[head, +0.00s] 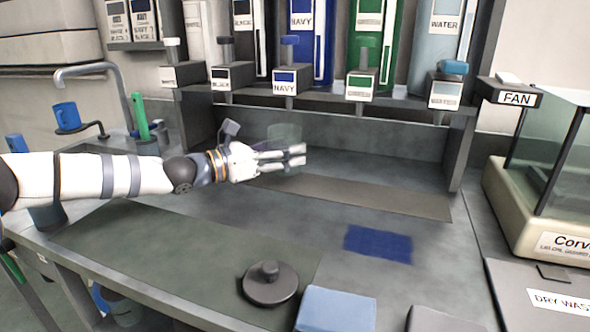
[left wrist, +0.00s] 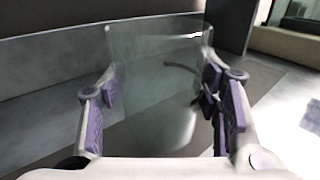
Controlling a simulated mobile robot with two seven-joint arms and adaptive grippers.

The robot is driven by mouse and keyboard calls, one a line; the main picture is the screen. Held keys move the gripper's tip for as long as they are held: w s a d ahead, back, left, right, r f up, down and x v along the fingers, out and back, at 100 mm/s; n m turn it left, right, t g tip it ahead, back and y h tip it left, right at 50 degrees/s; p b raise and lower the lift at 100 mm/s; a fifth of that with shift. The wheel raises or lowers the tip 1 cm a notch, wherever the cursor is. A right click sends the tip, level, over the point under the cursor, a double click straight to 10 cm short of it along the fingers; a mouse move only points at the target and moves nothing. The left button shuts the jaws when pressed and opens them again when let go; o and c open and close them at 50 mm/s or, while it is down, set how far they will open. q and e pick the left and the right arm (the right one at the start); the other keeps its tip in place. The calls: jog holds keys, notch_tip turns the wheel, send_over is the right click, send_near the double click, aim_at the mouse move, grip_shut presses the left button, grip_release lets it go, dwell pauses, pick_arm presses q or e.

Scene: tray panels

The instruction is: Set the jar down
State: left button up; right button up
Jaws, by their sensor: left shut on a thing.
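A clear glass jar (head: 284,135) is between the fingers of my left gripper (head: 296,157) in the head view. In the left wrist view the jar (left wrist: 155,90) stands roughly upright and looks empty, with the purple-padded fingers of the left gripper (left wrist: 160,115) on both sides of it. In the head view the jar shows faintly in front of the dispenser bay, over or near the dark strip (head: 350,193). I cannot tell whether its base touches the counter. My right gripper is not in view.
A blue patch (head: 378,243) lies on the counter at the front right. A dark round lid (head: 270,283) and a folded blue cloth (head: 336,310) are near the front. Dispensers with labelled taps, one marked NAVY (head: 284,88), hang above. A glass-sided case (head: 550,170) stands right.

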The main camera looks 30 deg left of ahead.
pick_arm(q)
jog(key=shift+w+d+r, duration=0.15)
jog(key=shift+w+d, duration=0.1)
jog(key=shift+w, duration=0.2)
notch_tip(320, 180, down, 4)
jog(key=shift+w+r+b, duration=0.15)
jog(key=shift+r+b, duration=0.1)
jog(key=shift+b, duration=0.1)
jog(key=shift+r, duration=0.15)
jog(key=shift+f, duration=0.35)
jog(key=o, duration=1.4)
jog(key=shift+r, duration=0.1)
jog(key=shift+c, duration=0.2)
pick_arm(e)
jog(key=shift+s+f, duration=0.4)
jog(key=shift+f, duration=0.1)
pick_arm(q)
jog(key=shift+r, duration=0.1)
